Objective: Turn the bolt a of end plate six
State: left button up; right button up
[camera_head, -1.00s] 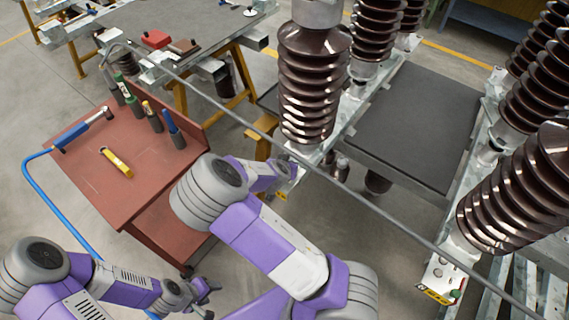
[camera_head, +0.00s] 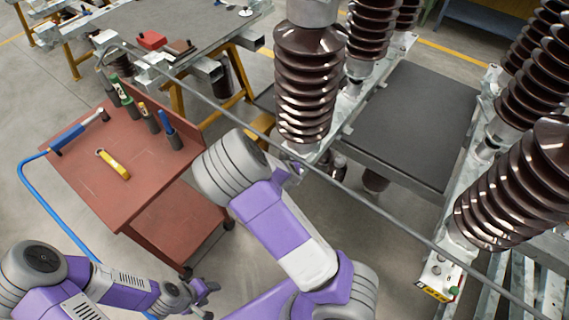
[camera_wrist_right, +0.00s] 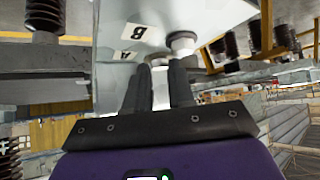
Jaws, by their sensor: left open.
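In the right wrist view a pale end plate (camera_wrist_right: 120,75) carries the letters A and B. Whether the fingertips touch a bolt is unclear. In the head view this gripper is mostly hidden behind its own arm, near the foot of the front brown insulator (camera_head: 305,85). My left gripper (camera_head: 207,294) is open and empty at the bottom left, away from the plates.
A red tool cart (camera_head: 100,190) stands at left with a blue-handled wrench (camera_head: 75,132), a yellow tool (camera_head: 114,165) and several upright tools. A long grey bar (camera_head: 370,212) crosses the scene. Another end plate with a yellow label (camera_head: 434,292) is at lower right. Bare floor lies around the cart.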

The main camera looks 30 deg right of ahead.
jog(key=o, duration=0.4)
jog(key=shift+d, duration=0.1)
